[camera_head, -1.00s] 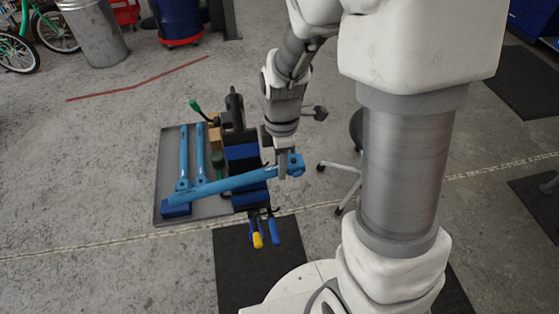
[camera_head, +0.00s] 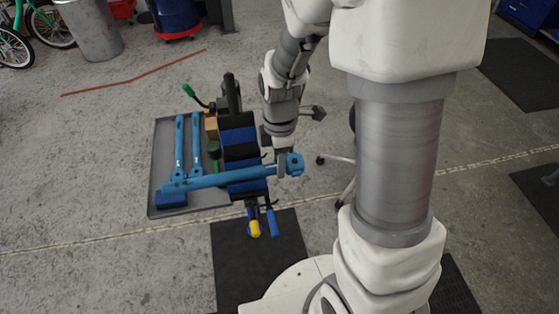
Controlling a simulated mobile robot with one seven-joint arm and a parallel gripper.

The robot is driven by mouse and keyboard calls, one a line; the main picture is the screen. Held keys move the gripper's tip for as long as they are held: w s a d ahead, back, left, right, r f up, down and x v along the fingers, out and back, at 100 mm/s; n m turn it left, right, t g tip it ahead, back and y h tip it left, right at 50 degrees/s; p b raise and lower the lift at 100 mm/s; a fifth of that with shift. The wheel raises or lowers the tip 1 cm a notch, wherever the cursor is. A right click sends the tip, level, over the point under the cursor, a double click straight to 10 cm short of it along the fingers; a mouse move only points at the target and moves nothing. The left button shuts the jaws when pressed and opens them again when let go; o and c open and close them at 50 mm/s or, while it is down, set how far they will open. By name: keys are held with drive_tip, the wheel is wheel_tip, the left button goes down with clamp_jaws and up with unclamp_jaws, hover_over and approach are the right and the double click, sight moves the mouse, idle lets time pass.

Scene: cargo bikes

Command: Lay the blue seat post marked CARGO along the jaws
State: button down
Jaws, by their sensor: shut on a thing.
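My gripper (camera_head: 281,163) points down and is shut on a blue seat post (camera_head: 225,179) near its right, thicker end. The post is held nearly level, with its left end slightly lower, and passes over the front of the clamp jaws (camera_head: 238,140), which are black and blue. It crosses the jaws rather than running along them, as seen from here. Its left end is over the grey tray. Whether it touches the jaws I cannot tell. The CARGO marking is not readable. Two more blue posts (camera_head: 180,145) (camera_head: 196,142) lie in the tray.
The grey tray (camera_head: 160,130) also holds a blue block (camera_head: 171,199). A green-handled lever (camera_head: 188,91) stands behind the jaws, and a yellow-ended tool (camera_head: 255,229) hangs in front. A stool's legs (camera_head: 337,170) are at the right. A black mat (camera_head: 262,258) lies in front.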

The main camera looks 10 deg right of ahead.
drive_tip(key=shift+c, duration=2.3)
unclamp_jaws()
drive_tip(key=shift+a, duration=0.1)
wheel_tip(320, 180, up, 17)
drive_tip(key=p, duration=0.1)
drive_tip(key=s+d+r+m+t, duration=0.1)
drive_tip(key=s+r+m+t, duration=0.1)
drive_tip(key=s+m, duration=0.4)
drive_tip(key=s+d+r+m+t, duration=0.1)
drive_tip(key=s+r+m+t, duration=0.2)
drive_tip(key=s+m, duration=0.3)
drive_tip(key=shift+d+r+m+t, duration=0.2)
drive_tip(key=shift+d+m+t, duration=0.15)
drive_tip(key=shift+m, duration=2.45)
drive_tip(key=shift+c, duration=0.3)
